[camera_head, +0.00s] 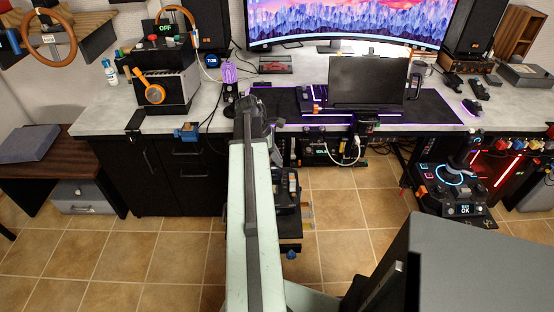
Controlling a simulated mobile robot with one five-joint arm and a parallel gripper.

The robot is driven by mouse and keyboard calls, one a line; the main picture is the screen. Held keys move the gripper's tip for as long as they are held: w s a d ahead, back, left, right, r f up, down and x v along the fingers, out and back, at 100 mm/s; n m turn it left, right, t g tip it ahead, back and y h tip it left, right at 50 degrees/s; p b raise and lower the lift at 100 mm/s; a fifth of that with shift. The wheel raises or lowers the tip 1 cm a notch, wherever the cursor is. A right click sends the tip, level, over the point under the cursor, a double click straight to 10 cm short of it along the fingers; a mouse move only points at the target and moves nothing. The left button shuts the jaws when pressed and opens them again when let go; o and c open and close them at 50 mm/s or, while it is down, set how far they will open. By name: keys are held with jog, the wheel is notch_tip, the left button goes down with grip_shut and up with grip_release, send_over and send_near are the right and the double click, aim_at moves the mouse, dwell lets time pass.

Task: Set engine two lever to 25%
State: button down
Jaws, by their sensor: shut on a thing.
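My pale arm link rises through the middle of the picture to a dark joint near the desk edge. A dark part, which looks like my gripper (286,192), shows just right of the link, low in front of the desk. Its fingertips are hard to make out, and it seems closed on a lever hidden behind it. Below it is a black control unit (291,243) with small orange and blue parts, largely covered by my arm. I cannot tell engine two's lever apart or read its setting.
The desk (210,98) carries a dark screen (367,82) and a wide monitor (345,22). A unit with an "IDLE" display (321,152) hangs under its front edge. A lit joystick stand (460,190) is at right. Tiled floor (345,225) is open between.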

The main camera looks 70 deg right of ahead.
jog(key=c, duration=1.4)
grip_release()
jog(key=shift+c, duration=0.2)
jog(key=shift+r, duration=0.1)
jog(key=p+v, duration=0.7)
jog(key=shift+r, duration=0.25)
jog(key=shift+w, duration=0.1)
